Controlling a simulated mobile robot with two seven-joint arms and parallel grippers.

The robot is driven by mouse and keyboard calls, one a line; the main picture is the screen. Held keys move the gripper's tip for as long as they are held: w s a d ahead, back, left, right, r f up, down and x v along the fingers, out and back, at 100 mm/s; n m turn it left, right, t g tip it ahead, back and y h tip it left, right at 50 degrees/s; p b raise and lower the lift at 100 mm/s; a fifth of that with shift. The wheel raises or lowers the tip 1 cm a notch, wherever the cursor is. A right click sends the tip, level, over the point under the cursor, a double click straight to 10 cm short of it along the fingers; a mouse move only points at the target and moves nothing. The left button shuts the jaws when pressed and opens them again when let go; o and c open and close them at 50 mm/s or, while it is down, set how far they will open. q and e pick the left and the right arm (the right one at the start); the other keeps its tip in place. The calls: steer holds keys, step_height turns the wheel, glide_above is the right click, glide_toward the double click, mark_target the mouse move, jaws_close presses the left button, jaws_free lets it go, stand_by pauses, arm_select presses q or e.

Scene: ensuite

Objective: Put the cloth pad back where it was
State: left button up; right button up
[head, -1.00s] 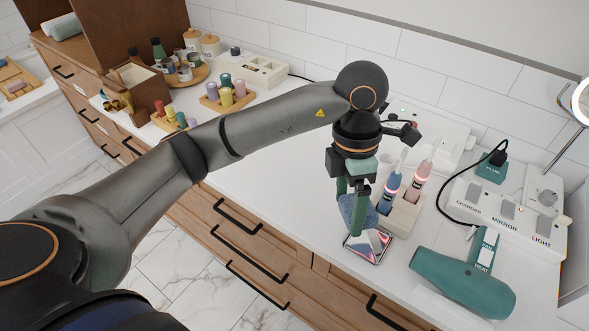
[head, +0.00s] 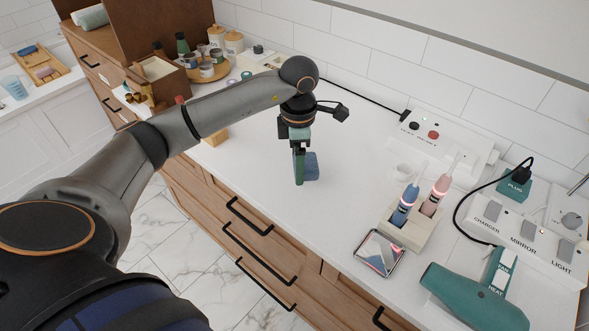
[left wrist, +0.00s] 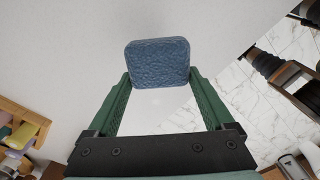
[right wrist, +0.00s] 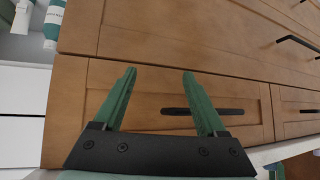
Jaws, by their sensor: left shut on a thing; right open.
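The cloth pad (head: 312,167) is a blue, textured, rounded square. My left gripper (head: 299,180) is shut on it and holds it over the bare middle of the white counter. In the left wrist view the pad (left wrist: 158,64) sits between the green fingertips (left wrist: 158,80). I cannot tell whether the pad touches the counter. My right gripper (right wrist: 160,75) is open and empty, in front of the wooden drawer fronts; it does not show in the head view.
A phone (head: 380,252) lies near the front edge, beside a beige holder (head: 416,232) with two toothbrushes. A green hair dryer (head: 474,297) and a switch panel (head: 527,240) are at the right. A round wooden tray (head: 213,74) with jars stands at the back left.

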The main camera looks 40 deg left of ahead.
arm_select(q)
steer(key=shift+w+a+f, duration=0.2)
steer(key=shift+a+f, duration=0.15)
steer(key=shift+f, duration=0.1)
steer(key=f, duration=0.3)
steer(key=shift+w+a+f+p, duration=0.1)
steer(key=shift+a+f+p, duration=0.2)
steer(key=shift+f+p, duration=0.1)
steer(key=shift+f, duration=0.1)
steer(key=o, duration=0.9)
step_height(320, 180, up, 12)
steer(key=shift+r+b, duration=0.1)
steer(key=shift+b, duration=0.4)
